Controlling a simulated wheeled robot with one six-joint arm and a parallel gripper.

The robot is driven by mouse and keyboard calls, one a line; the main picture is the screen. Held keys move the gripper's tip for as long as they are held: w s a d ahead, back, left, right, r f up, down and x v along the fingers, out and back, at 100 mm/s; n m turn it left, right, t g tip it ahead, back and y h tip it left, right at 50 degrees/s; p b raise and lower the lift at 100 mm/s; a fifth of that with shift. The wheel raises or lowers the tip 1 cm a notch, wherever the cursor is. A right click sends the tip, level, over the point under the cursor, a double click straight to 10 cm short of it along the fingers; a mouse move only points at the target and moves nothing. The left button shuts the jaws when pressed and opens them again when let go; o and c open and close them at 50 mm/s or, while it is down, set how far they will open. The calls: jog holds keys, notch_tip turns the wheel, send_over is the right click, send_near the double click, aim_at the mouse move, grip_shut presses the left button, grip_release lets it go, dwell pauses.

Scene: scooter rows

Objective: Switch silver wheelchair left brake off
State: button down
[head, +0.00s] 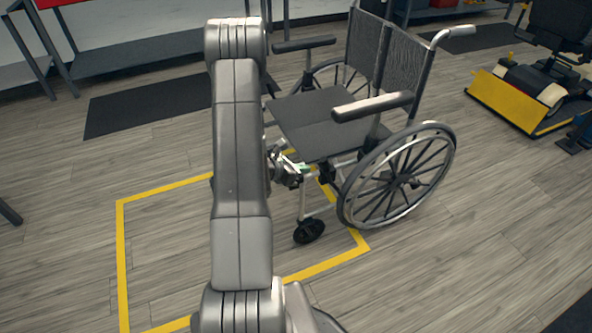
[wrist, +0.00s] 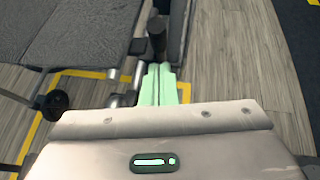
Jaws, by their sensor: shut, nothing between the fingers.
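The silver wheelchair (head: 318,122) stands with its dark seat towards me and its backrest at the far side. Its left wheel (head: 398,176) is the near one at the right. In the wrist view, a dark upright lever with a rounded end (wrist: 157,36), which looks like the left brake lever, stands between the seat and the wheel edge (wrist: 180,32).
Yellow floor tape (head: 160,193) marks a box under and before the chair. A front caster (head: 309,231) stands below my gripper. A yellow-fronted scooter (head: 510,102) is at the right. Dark mats and shelving (head: 140,52) lie behind. The floor at the lower right is mostly clear.

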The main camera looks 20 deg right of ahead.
aim_at(326, 160)
jog(key=x, duration=0.5)
dwell(0.3)
jog(key=shift+d+r+y+p, duration=0.4)
jog(key=shift+d+r+y, duration=0.4)
jog(key=shift+d, duration=0.15)
jog(key=shift+w+d+r+y, duration=0.1)
jog(key=shift+d+r+y, duration=0.1)
jog(key=shift+d+y, duration=0.6)
jog(key=shift+d+b, duration=0.35)
jog(key=shift+d, duration=0.35)
jog(key=shift+w+d+r+b, duration=0.15)
jog(key=shift+d+b, duration=0.15)
jog(key=shift+d, duration=0.2)
jog(key=shift+d+r+b, duration=0.1)
jog(key=shift+d+b, duration=0.2)
jog(key=shift+d, duration=0.25)
